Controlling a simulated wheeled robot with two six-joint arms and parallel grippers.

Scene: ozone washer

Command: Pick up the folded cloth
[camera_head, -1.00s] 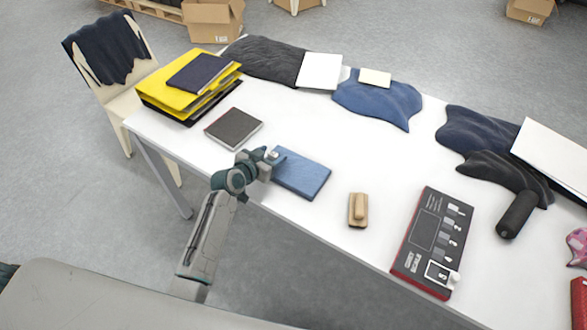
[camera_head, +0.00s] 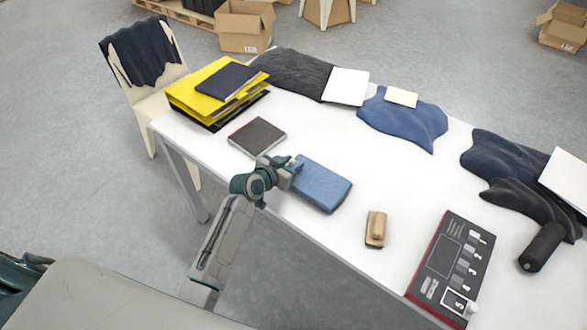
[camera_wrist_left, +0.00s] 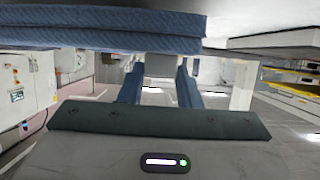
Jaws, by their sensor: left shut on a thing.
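The folded blue cloth (camera_head: 322,187) is at the near edge of the white table (camera_head: 352,150), left of the wooden block. My left gripper (camera_head: 291,167) is shut on the cloth's left end. In the left wrist view, the layered edge of the folded cloth (camera_wrist_left: 100,28) spans the upper left, and the fingers of my left gripper (camera_wrist_left: 160,82) reach to it. I cannot tell for sure whether the cloth is clear of the tabletop. My right gripper is not in view.
A dark notebook (camera_head: 257,137) and yellow binders (camera_head: 212,92) lie to the left. A wooden block (camera_head: 376,228) and a red-edged control panel (camera_head: 448,266) are to the right. Dark and blue garments (camera_head: 402,122) lie along the back. Clear white tabletop lies behind the cloth.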

